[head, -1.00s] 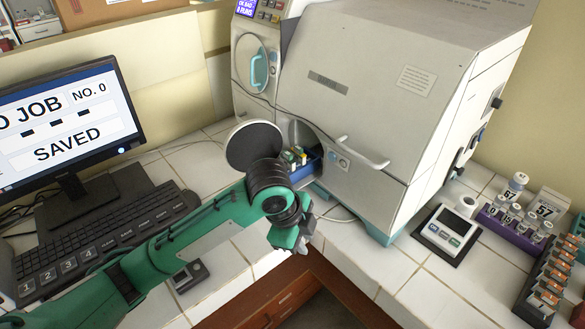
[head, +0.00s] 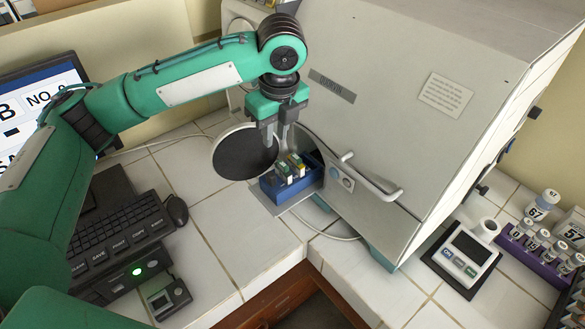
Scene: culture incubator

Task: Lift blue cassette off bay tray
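The blue cassette (head: 275,190) sits on the grey bay tray (head: 263,200), which juts from the low opening at the incubator's front left. The cassette is an open-topped blue box holding small items with green, yellow and white parts. My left gripper (head: 277,142) points down above the cassette and toward its back, with a visible gap between its two grey fingers. It is open and empty, and looks apart from the cassette. The gripper and round door hide part of the bay opening. My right gripper is not in view.
The round dark-faced bay door (head: 245,152) stands open close to the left gripper. The incubator (head: 400,110) has a bar handle (head: 368,178) right of the cassette. A keyboard (head: 120,235) lies left; a scale (head: 465,250) and purple vial rack (head: 540,255) stand right. Tiles before the tray are clear.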

